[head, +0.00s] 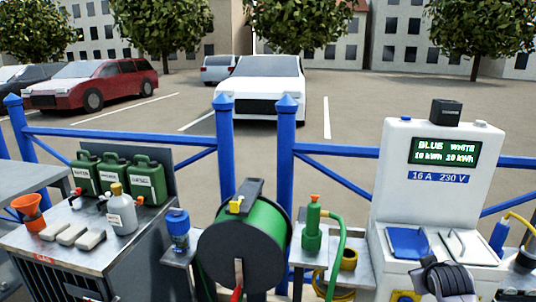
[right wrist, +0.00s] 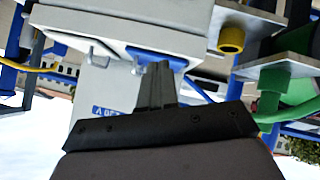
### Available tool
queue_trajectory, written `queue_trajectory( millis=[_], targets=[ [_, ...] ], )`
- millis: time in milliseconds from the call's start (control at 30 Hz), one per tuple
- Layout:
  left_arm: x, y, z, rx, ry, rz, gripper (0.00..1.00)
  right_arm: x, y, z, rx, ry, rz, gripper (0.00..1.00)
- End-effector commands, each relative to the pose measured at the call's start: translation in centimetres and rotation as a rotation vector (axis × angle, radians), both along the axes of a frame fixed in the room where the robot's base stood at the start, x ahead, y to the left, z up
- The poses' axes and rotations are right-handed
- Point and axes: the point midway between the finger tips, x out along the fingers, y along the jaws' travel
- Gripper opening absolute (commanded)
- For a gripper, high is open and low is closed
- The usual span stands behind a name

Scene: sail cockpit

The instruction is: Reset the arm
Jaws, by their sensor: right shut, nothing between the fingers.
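My right gripper (head: 432,270) is at the lower right of the head view, in front of the white charging pedestal (head: 425,205). In the right wrist view, which looks upside down, its dark fingers (right wrist: 157,82) are together with nothing between them. The fingers overlap the pedestal's front (right wrist: 115,55) in that view; whether they touch it I cannot tell. My left gripper is not in view.
A blue flap (head: 408,243) and a white flap (head: 468,247) sit on the pedestal. A metal counter (head: 40,250) holds green canisters (head: 145,183). Blue railings (head: 285,150) run behind.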

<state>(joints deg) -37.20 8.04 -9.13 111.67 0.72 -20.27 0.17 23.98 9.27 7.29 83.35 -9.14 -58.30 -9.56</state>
Motion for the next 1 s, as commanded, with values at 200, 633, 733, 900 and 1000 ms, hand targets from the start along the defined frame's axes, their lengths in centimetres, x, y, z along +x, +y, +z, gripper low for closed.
queue_trajectory(
  millis=[200, 633, 733, 900, 1000],
  targets=[
    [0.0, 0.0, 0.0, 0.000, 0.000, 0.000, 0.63, -6.1, 4.9, -7.5, 0.017, -0.011, 0.117, 0.00],
    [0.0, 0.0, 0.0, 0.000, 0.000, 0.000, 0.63, -21.9, 15.8, -15.4, 0.223, -0.046, 0.305, 0.00],
    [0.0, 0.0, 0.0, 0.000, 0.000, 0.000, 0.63, -25.3, 17.9, -15.7, 0.287, -0.054, 0.324, 0.00],
    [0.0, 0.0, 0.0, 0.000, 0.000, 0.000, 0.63, -28.9, 20.0, -15.6, 0.359, -0.065, 0.336, 0.00],
    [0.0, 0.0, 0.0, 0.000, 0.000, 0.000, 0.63, -29.7, 20.5, -15.4, 0.378, -0.069, 0.338, 0.00]
  ],
)
